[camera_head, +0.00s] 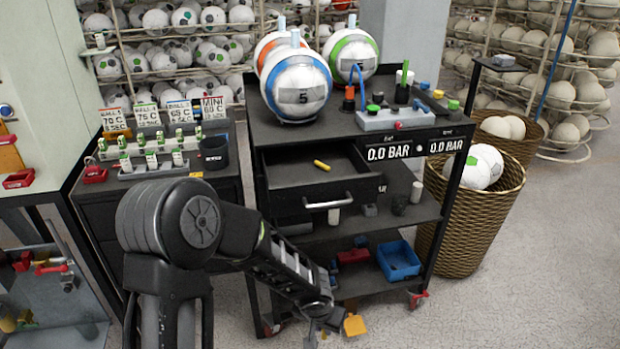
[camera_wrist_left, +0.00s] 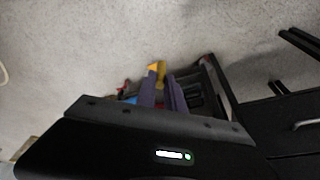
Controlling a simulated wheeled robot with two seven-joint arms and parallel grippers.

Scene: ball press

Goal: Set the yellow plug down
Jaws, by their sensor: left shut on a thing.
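My left gripper (camera_head: 328,322) reaches low in front of the cart, near its bottom shelf and above the floor. It is shut on the yellow plug (camera_head: 354,325), whose flat orange-yellow end sticks out to the right of the fingers. In the left wrist view the fingers (camera_wrist_left: 162,92) close around the yellow plug (camera_wrist_left: 160,68), with floor behind it. The fingers hide part of the plug. A separate small yellow cylinder (camera_head: 321,165) lies in the cart's open drawer (camera_head: 290,172). My right gripper does not show.
The black cart (camera_head: 440,215) carries balls and a gauge unit on top. Its bottom shelf holds a blue bin (camera_head: 398,262) and a red part (camera_head: 353,256). A wicker basket (camera_head: 455,235) stands at the right. The floor (camera_head: 520,290) at lower right is clear.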

